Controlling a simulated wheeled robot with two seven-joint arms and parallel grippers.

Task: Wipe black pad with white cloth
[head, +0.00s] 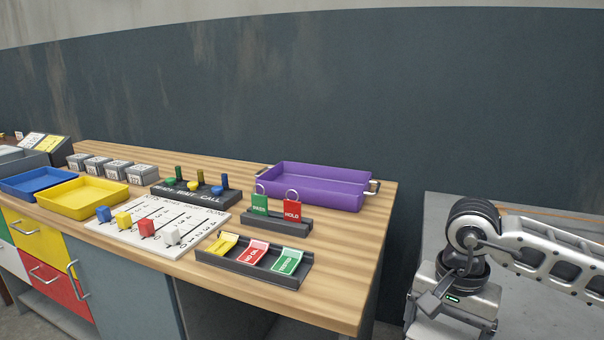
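I see no white cloth and no flat black pad that I can make out in the head view. My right arm comes in from the right edge, bends at a dark joint and drops toward the bottom. The housing of my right gripper (454,300), with a small green light, seems to be at its lower end, right of the wooden bench; its fingertips cannot be made out. My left gripper is not in view.
The wooden bench (340,296) holds a purple tray (318,190), a yellow tray (84,193), a blue tray (38,183), a white slider board (187,243), dark tag holders (253,274) and several grey boxes. A grey surface (540,212) lies behind my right arm.

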